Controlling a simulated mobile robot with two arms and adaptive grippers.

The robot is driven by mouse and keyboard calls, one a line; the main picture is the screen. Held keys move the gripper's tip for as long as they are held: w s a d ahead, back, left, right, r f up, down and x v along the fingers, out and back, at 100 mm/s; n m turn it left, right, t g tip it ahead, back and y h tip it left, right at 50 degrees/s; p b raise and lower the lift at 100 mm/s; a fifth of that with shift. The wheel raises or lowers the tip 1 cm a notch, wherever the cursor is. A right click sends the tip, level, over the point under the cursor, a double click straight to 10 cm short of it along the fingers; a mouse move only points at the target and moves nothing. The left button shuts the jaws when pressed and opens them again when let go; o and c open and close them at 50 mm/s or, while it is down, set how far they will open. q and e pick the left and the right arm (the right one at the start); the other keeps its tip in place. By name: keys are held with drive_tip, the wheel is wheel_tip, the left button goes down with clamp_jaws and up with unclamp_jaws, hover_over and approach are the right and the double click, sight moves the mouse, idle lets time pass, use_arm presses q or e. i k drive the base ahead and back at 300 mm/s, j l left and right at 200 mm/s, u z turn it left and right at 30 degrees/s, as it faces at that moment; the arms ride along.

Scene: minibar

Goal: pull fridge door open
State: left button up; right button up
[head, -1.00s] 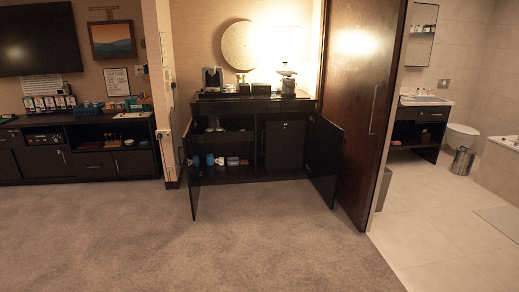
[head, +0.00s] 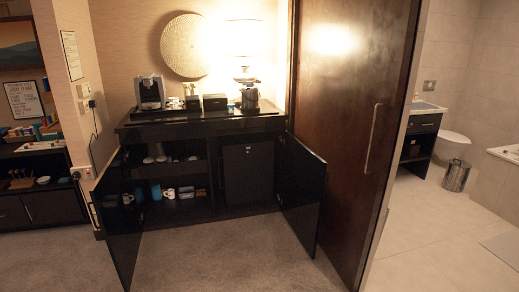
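The fridge door (head: 248,172) is a dark, flat panel in the right compartment of the black minibar cabinet (head: 200,128). It looks shut, with a small light label near its top. The cabinet's left door (head: 121,222) and right door (head: 301,190) both stand swung open toward me. Neither of my grippers shows in the head view.
The left compartment holds cups (head: 168,193) and other small items. A coffee machine (head: 150,92) and a lit lamp (head: 244,55) stand on top. A large brown wooden door (head: 345,130) borders the right side. Carpet (head: 225,262) in front is clear.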

sight(248, 167)
drive_tip(key=i, duration=2.2)
